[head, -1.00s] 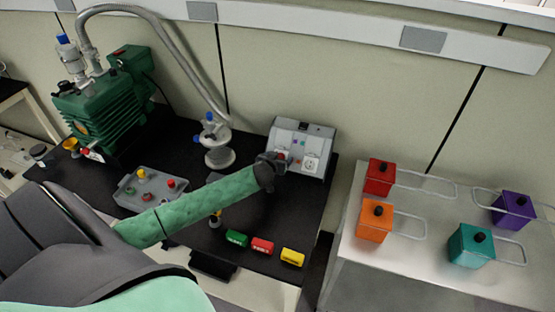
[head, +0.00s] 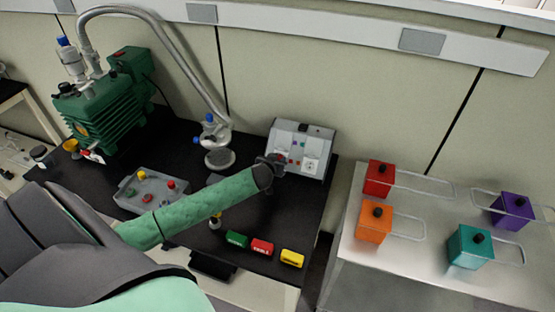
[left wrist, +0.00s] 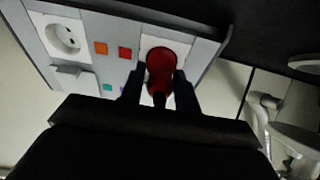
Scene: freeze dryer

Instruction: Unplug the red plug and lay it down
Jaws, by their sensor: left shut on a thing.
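The red plug (left wrist: 160,68) shows in the left wrist view in front of a white socket on the grey socket box (left wrist: 205,48). I cannot tell whether its pins are fully in the socket. My left gripper (left wrist: 157,84) is shut on the red plug, with one dark finger on each side. In the head view the socket box (head: 301,132) stands at the back right of the black table, and my left gripper (head: 277,161) is at its front left, hiding the plug. My right gripper is not in view.
A green pump (head: 102,105) stands at the back left of the black table (head: 292,205). A grey tray (head: 133,203) and green, red and yellow blocks (head: 262,247) lie nearer. A metal table (head: 420,252) with coloured boxes is on the right.

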